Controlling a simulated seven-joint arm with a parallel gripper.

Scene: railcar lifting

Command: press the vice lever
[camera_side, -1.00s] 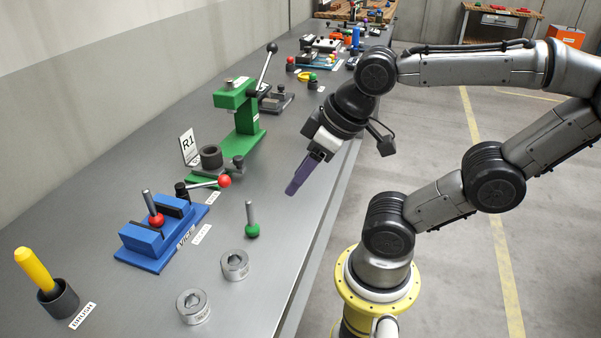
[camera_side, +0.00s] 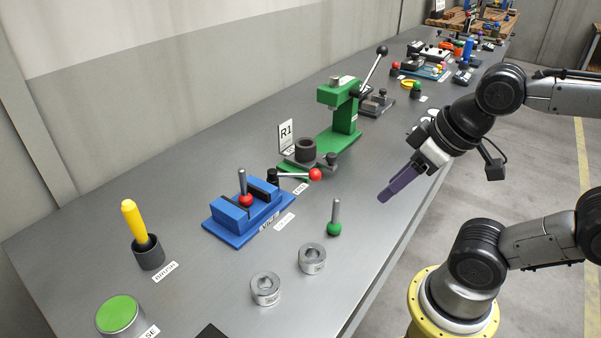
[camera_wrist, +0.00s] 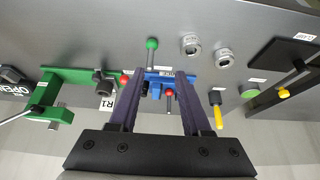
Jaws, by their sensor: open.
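The blue vice (camera_side: 235,222) sits on the bench, with an upright red-balled pin (camera_side: 245,197) in it. At its far right corner is a lever (camera_side: 293,175) with a silver rod, dark pivot and red ball, lying about level. My gripper (camera_side: 385,197) is held above the bench to the right of the lever, apart from it. Its purple fingers are open and empty. In the wrist view, the vice (camera_wrist: 158,77) shows beyond my spread fingertips (camera_wrist: 158,72). The lever's red ball (camera_wrist: 125,79) appears by the left finger, which may hide part of the lever.
A green-balled pin (camera_side: 334,228) and two metal rings (camera_side: 265,289) (camera_side: 312,258) stand in front of the vice. A green press (camera_side: 340,115) with a grey cup is behind. A yellow-handled brush (camera_side: 134,222) stands left, beside a green button (camera_side: 117,313).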

